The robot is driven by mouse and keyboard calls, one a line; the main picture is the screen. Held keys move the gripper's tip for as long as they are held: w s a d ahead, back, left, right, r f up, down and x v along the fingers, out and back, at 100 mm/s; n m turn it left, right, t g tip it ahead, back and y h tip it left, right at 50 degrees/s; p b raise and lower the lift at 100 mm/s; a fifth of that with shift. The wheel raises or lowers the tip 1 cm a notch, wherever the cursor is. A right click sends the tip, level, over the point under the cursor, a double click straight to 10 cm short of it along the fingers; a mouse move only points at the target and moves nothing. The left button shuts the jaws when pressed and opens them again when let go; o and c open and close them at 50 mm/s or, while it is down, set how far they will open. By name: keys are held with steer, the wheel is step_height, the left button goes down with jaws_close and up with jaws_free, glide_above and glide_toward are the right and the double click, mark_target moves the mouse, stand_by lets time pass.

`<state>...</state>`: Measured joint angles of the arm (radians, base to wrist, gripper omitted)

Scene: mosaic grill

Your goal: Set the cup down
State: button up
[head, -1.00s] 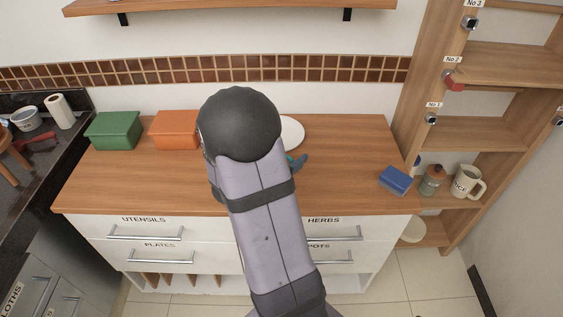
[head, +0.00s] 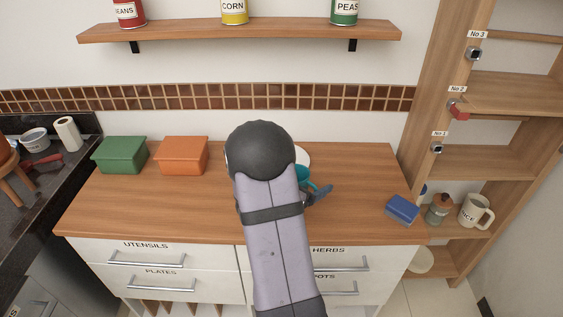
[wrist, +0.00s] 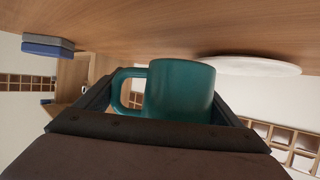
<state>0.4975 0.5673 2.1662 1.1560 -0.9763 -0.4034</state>
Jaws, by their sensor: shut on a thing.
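The teal cup (wrist: 180,92) is between the two fingers of my gripper (wrist: 162,104) in the wrist view, with its handle (wrist: 122,90) on the left of that picture. My gripper is shut on the cup. In the head view my arm hides most of the cup; a teal part (head: 302,172) shows just right of my wrist, beside a dark blue-grey finger (head: 320,193). The cup is over the wooden counter (head: 350,215); I cannot tell whether it touches the surface.
A white round plate (head: 303,155) lies behind the cup, partly hidden; it also shows in the wrist view (wrist: 255,66). Green (head: 120,155) and orange (head: 182,156) boxes stand back left. The counter's front right is clear.

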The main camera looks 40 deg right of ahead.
steer(key=shift+m+g, duration=0.3)
steer(key=w+d, duration=0.4)
steer(key=w+d+r, duration=0.1)
steer(key=w+d, duration=0.1)
steer(key=shift+w+d+r, duration=0.1)
steer(key=shift+w+d, duration=0.05)
steer(key=shift+d, duration=0.25)
steer(key=w+d+r+n+t, duration=0.2)
steer(key=w+r+n+t, duration=0.1)
steer(key=w+r, duration=0.4)
steer(key=w, duration=0.3)
steer(key=shift+d+y, duration=0.25)
steer(key=shift+y, duration=0.05)
steer(key=shift+w, duration=0.1)
steer(key=shift+f+b, duration=0.45)
steer(key=shift+f, duration=4.6)
